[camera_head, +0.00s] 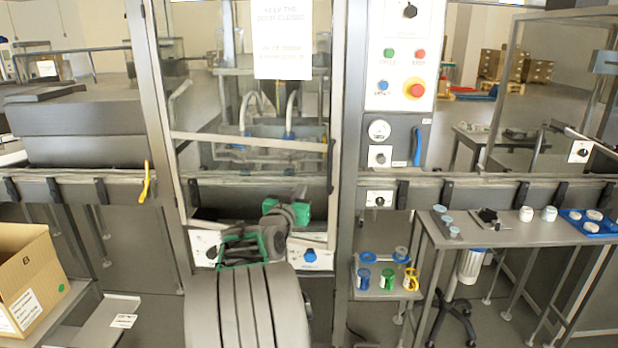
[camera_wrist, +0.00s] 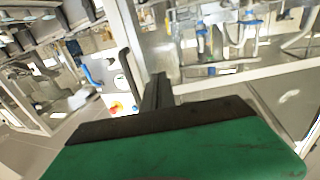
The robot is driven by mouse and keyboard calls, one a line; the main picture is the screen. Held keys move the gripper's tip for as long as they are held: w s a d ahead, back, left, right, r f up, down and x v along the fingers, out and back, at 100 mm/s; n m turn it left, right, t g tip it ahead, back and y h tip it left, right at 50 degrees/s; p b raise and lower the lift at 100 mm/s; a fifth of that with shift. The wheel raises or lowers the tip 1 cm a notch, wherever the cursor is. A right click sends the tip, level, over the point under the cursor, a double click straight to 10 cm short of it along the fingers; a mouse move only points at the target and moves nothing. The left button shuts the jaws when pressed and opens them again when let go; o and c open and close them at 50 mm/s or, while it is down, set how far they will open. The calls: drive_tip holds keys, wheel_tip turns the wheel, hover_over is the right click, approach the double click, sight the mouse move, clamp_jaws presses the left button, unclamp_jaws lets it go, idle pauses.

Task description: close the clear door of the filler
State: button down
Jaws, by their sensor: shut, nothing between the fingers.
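The clear door (camera_head: 250,185) of the filler stands in the middle of the head view, in a pale metal frame. A dark upright handle (camera_head: 331,165) sits at its right edge. Whether a gap remains between door and machine is hard to tell. My gripper (camera_head: 290,208) is shut and empty, in front of the door's lower part, below and left of the handle. In the wrist view my gripper's dark fingers (camera_wrist: 157,92) are together, near the pale door frame (camera_wrist: 135,45) and the dark handle (camera_wrist: 127,68). Contact cannot be judged.
A control panel (camera_head: 405,60) with buttons is right of the door. A small shelf (camera_head: 385,292) holds coloured rings and cups. A grey side table (camera_head: 500,235) with jars stands at right. A cardboard box (camera_head: 35,275) is at lower left.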

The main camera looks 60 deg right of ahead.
sight(312, 172)
drive_tip(key=p+x, duration=0.2)
drive_tip(key=x, duration=0.8)
drive_tip(key=shift+w+p, duration=0.1)
drive_tip(key=shift+p, duration=0.2)
